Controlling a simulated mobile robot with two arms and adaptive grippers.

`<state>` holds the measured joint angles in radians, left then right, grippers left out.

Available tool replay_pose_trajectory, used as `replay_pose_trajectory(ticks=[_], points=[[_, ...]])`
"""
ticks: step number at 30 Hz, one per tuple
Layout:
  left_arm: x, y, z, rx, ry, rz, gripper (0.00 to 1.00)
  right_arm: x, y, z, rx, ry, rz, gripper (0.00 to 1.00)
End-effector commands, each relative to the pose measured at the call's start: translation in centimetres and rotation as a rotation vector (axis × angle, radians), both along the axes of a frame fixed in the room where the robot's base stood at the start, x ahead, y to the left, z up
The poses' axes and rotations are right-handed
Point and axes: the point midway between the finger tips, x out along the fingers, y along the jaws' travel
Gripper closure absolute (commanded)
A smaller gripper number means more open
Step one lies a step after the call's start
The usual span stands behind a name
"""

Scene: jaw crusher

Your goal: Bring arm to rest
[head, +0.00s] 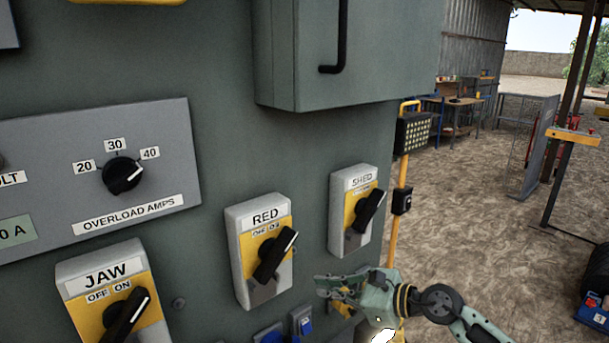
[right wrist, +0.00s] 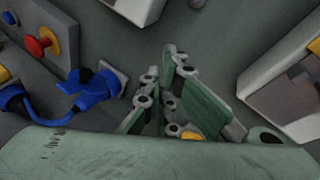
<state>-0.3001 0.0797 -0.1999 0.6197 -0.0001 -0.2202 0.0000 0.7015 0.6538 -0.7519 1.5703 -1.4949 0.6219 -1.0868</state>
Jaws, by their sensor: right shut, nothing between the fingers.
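My right gripper (head: 325,286) is in the lower middle of the head view, in front of the grey-green control cabinet (head: 215,130). It is below the SHED switch box (head: 346,200) and to the right of the RED switch box (head: 239,235). It looks shut, with nothing held. In the right wrist view its green fingers (right wrist: 170,65) come together in front of the panel. My right arm reaches in from the lower right. My left gripper is not in view.
The JAW switch (head: 85,268) and overload dial (head: 121,173) are on the cabinet at left. Blue sockets (head: 304,321) sit just below the gripper. A red button (right wrist: 38,46) and blue plug (right wrist: 95,85) show in the wrist view. A yellow post (head: 396,230) stands behind. Open ground lies right.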

Motion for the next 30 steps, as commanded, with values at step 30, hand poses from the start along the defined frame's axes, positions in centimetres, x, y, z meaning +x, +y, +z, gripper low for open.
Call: replay_pose_trajectory(ticks=[30], points=[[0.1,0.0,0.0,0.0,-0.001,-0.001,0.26,-26.3,-15.3,-17.4,-2.002,-1.02,1.491,1.0]])
